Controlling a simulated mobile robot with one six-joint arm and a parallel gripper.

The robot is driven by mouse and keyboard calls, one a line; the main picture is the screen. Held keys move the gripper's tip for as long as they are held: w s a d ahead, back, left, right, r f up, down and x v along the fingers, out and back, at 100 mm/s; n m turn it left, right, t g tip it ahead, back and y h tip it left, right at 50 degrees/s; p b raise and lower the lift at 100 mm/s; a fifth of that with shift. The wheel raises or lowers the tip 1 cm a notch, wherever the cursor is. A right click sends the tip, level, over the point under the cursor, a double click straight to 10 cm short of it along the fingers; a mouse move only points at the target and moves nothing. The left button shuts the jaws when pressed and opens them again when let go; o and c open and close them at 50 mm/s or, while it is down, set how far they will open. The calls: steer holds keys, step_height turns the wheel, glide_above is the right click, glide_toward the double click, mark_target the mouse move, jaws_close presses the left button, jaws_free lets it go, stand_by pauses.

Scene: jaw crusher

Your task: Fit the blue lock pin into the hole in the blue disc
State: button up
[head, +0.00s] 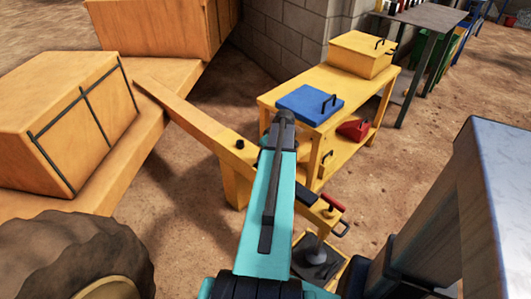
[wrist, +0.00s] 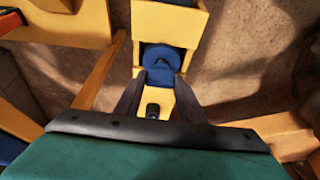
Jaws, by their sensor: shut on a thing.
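My gripper (wrist: 159,84) is shut on the blue lock pin (wrist: 160,76), whose blue end shows between the two dark fingertips in the wrist view. The blue disc (wrist: 162,54) shows just beyond the fingertips, set in a yellow frame with a dark surround. The pin overlaps the disc's near edge in this view. I cannot tell whether they touch, and the hole is not clearly visible. In the head view my teal arm covers the gripper, pin and disc.
A yellow beam (head: 186,114) runs beneath my arm, with a black knob (wrist: 153,110) near the fingers. A yellow bench (head: 358,93) at the right carries a blue box (head: 306,104) and a yellow case (head: 361,55). A big tyre (head: 75,250) stands at lower left.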

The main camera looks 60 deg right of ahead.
steer(key=shift+f+b, duration=0.3)
steer(key=shift+f, duration=0.3)
steer(key=o, duration=1.2)
steer(key=shift+r, duration=0.15)
steer(key=v, duration=1.3)
steer(key=shift+r, duration=0.3)
steer(key=shift+a, duration=0.1)
